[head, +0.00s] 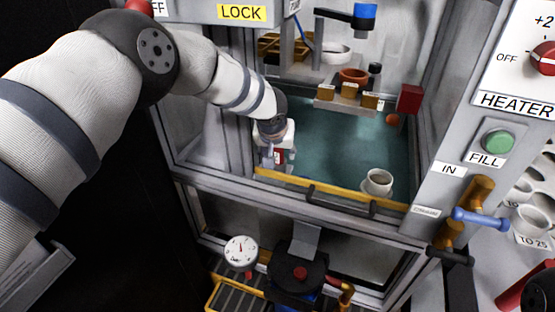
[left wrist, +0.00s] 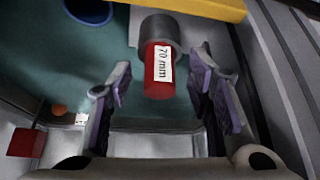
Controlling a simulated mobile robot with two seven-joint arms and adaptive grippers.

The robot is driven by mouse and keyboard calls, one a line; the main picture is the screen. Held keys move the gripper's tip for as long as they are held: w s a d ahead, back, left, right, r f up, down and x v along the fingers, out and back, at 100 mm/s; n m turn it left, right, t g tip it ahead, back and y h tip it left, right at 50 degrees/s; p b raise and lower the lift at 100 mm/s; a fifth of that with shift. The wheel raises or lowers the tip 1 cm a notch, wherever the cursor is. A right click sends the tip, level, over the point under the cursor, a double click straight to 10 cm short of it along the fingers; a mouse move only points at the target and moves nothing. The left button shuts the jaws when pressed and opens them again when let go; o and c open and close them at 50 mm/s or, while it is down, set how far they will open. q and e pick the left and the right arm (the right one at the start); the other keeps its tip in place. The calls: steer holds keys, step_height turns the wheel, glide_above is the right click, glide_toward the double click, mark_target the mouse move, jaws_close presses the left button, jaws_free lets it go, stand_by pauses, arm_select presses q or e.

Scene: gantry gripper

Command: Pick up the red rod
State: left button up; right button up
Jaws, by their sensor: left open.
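The red rod (left wrist: 158,85) carries a white label reading "70 mm" and meets a grey cylinder (left wrist: 158,32) by a pale plate in the left wrist view; I cannot tell whether the cylinder is part of it. In the head view the red rod (head: 279,157) is a small red and white patch, partly hidden by my gripper. My left gripper (left wrist: 160,68) is open, with one finger on each side of the rod and visible gaps to both. In the head view my left gripper (head: 275,143) is inside the cabinet's front left corner. My right gripper is not in view.
A yellow rail (head: 330,191) runs along the cabinet's front edge. A cup (head: 378,181) stands near its right end. A shelf with brown blocks (head: 349,90) and a red box (head: 409,98) are farther back. The teal floor (head: 330,145) between is mostly clear.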

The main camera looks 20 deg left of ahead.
arm_select(q)
steer(key=shift+r, duration=0.1)
jaws_close()
